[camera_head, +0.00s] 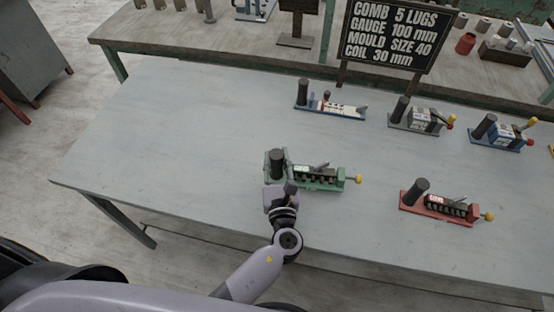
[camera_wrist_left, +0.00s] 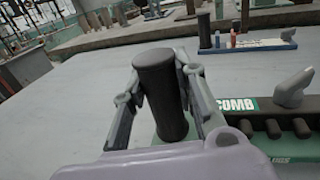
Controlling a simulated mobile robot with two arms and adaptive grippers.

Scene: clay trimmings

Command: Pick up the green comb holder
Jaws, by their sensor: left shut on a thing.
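The green comb holder (camera_head: 326,179) sits on the near part of the grey table. It has a green base, a dark upright post (camera_head: 277,162) at its left end, a row of dark lugs and a yellow knob at its right end. My left gripper (camera_head: 278,172) is at the post. In the left wrist view the fingers stand on both sides of the dark post (camera_wrist_left: 160,95) and are shut on it. The green label reading COMB (camera_wrist_left: 237,104) shows to the right of the gripper. The lower part of the post is partly hidden. My right gripper is not in view.
A red holder (camera_head: 440,205) stands to the right on the same table (camera_head: 180,130). Blue-and-white (camera_head: 335,108), grey (camera_head: 420,119) and blue (camera_head: 500,132) holders stand farther back. A black sign (camera_head: 394,32) stands behind. The table's left part is clear.

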